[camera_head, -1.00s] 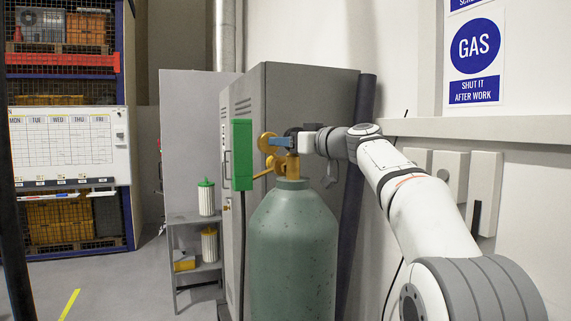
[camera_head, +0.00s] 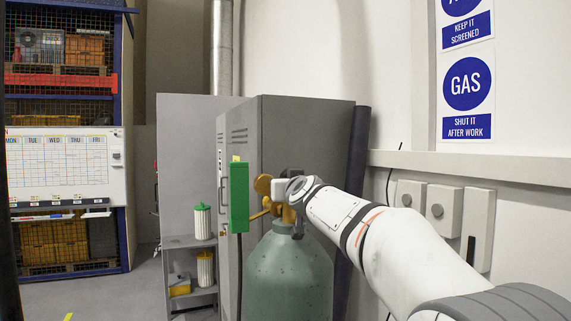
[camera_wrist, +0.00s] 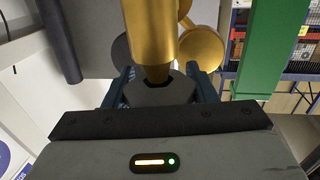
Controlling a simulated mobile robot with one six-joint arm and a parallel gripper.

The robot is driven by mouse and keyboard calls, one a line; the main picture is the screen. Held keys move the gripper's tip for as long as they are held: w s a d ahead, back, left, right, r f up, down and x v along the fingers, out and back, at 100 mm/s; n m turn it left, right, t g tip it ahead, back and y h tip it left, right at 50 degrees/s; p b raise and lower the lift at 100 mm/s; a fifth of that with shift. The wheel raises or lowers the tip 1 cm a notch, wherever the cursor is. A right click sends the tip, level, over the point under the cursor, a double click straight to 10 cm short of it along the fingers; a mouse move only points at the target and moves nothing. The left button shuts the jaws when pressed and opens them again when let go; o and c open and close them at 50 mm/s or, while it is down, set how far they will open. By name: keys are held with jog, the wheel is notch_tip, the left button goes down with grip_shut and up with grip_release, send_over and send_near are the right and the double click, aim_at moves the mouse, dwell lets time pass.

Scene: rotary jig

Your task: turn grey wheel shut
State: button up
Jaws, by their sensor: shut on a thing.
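The grey wheel (camera_wrist: 170,89) shows in the wrist view as a dark faceted piece at the end of a brass valve body (camera_wrist: 150,35). My gripper (camera_wrist: 160,75) has its two blue fingers on either side of it and is shut on it. Its far side is hidden by the brass body. In the head view the brass valve (camera_head: 264,184) sits on top of a green gas bottle (camera_head: 288,280). My wrist covers the wheel and most of my gripper there.
A green box (camera_head: 239,197) hangs on the grey cabinet (camera_head: 305,140) just left of the valve. A dark pipe (camera_head: 360,140) stands behind to the right. Wall switches (camera_head: 443,208) are at the right. A small shelf (camera_head: 190,242) with white canisters stands left.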

jog(key=r+m+h+p, duration=0.1)
jog(key=p, duration=0.3)
jog(key=shift+h, duration=0.4)
jog(key=m+h+p, duration=0.1)
jog(key=h+p, duration=0.1)
jog(key=m+h+p, duration=0.1)
jog(key=h+p, duration=0.1)
jog(key=shift+d+f+m, duration=0.2)
jog(key=shift+m, duration=0.2)
jog(key=m+h, duration=0.1)
jog(key=h, duration=0.1)
jog(key=shift+d+f+m+h, duration=0.1)
jog(key=shift+f+m+h, duration=0.1)
jog(key=shift+m+h, duration=0.2)
jog(key=m+g+h, duration=0.1)
jog(key=h, duration=0.1)
jog(key=m+g+h, duration=0.1)
jog(key=m+h, duration=0.1)
jog(key=m+g+h, duration=0.1)
jog(key=h, duration=0.1)
jog(key=shift+s+d, duration=0.15)
jog(key=shift+d, duration=0.2)
jog(key=m+g+h, duration=0.5)
jog(key=m+g, duration=0.1)
jog(key=g, duration=0.1)
jog(key=shift+s+d+h, duration=0.4)
jog(key=shift+g, duration=0.4)
jog(key=o, duration=0.7)
jog(key=shift+f, duration=0.1)
